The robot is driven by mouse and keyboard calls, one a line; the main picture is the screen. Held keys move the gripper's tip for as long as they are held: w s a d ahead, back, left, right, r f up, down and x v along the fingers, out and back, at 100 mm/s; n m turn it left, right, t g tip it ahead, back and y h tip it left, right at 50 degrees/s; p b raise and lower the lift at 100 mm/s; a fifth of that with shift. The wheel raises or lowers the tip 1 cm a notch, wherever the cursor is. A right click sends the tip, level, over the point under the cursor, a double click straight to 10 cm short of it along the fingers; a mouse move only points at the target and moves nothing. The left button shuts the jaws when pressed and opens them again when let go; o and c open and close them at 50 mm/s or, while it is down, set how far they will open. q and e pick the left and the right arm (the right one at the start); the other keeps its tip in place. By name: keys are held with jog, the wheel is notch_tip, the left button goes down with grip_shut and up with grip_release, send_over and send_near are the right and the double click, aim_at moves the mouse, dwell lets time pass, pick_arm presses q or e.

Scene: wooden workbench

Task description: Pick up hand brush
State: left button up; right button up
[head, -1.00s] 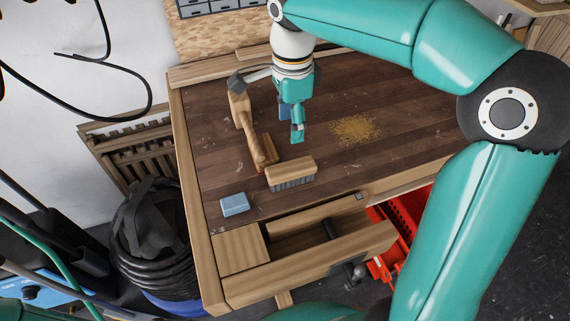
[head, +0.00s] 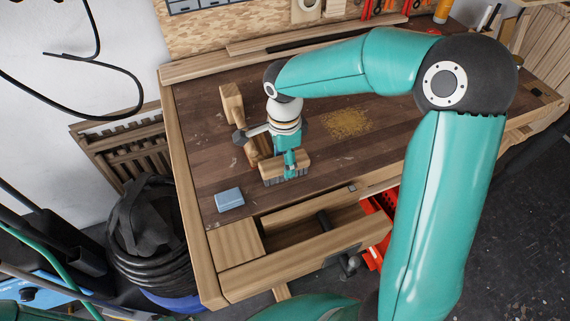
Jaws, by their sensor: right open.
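The hand brush (head: 271,170) has a wooden block and dark bristles. It lies on the workbench (head: 210,160) near its front edge, left of the middle. My right gripper (head: 290,168) is over the brush and hides part of its block. The jaws are open. I cannot tell whether the fingers touch the block. My left gripper is not in view.
A wooden mallet (head: 232,103) lies behind and left of the brush, partly hidden by my right gripper. A blue block (head: 229,199) lies at the front left. Sawdust (head: 347,123) is spread to the right. An open drawer (head: 310,252) juts out in front.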

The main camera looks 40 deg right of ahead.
jog(key=shift+f, duration=0.75)
jog(key=c, duration=1)
jog(key=shift+r, duration=0.15)
notch_tip(320, 180, up, 20)
jog(key=shift+f+p, duration=0.1)
jog(key=shift+p, duration=0.2)
